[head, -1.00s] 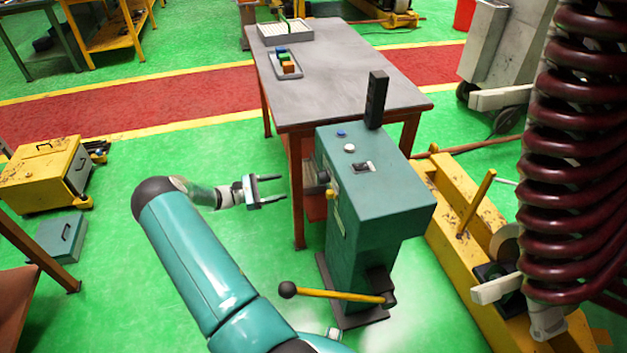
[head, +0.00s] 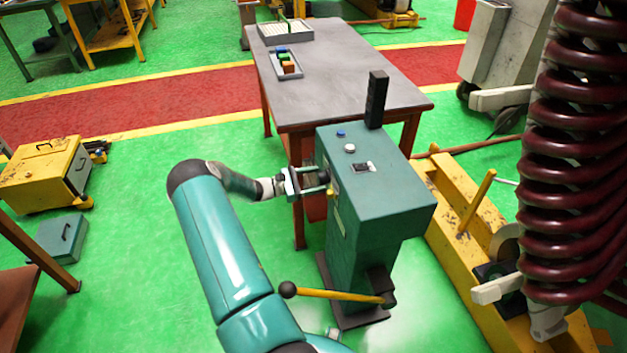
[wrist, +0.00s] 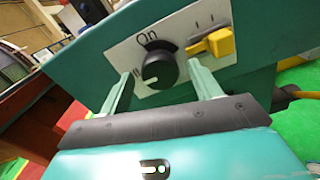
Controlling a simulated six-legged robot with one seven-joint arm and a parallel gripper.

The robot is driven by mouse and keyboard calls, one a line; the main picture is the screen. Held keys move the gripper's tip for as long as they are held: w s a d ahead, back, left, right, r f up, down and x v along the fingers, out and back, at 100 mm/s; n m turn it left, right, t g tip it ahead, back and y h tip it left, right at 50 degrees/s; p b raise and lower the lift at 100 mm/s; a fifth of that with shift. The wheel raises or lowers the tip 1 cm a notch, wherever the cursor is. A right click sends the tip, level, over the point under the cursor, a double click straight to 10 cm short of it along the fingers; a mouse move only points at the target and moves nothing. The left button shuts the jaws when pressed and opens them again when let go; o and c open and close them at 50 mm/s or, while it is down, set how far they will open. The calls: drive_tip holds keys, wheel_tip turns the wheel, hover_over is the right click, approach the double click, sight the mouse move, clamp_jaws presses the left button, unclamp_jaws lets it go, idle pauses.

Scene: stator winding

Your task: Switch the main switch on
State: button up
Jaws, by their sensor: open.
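The switch is a black round knob (wrist: 157,72) with a white pointer line, on a light panel plate on the side of the green cabinet (head: 378,205). The plate reads "On" above the knob. The pointer line lies to the lower left in the wrist view, not at "On". My gripper (head: 318,183) is open at the cabinet's left side. Its two fingers (wrist: 160,78) stand one on each side of the knob with gaps visible. Whether the fingertips reach the plate cannot be told. In the head view the knob is hidden behind the gripper.
A yellow lever (wrist: 217,45) sits on the same plate, close to the right finger. A long yellow handle with a black ball (head: 288,289) sticks out low from the cabinet. The grey table (head: 350,85) stands behind.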

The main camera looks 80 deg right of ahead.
drive_tip(key=shift+c, duration=0.2)
drive_tip(key=c, duration=0.9)
drive_tip(key=m, duration=0.4)
drive_tip(key=shift+m, duration=0.3)
drive_tip(key=m, duration=0.4)
drive_tip(key=shift+w+m, duration=0.1)
drive_tip(key=shift+m, duration=0.2)
drive_tip(key=m, duration=0.4)
drive_tip(key=shift+m, duration=2.4)
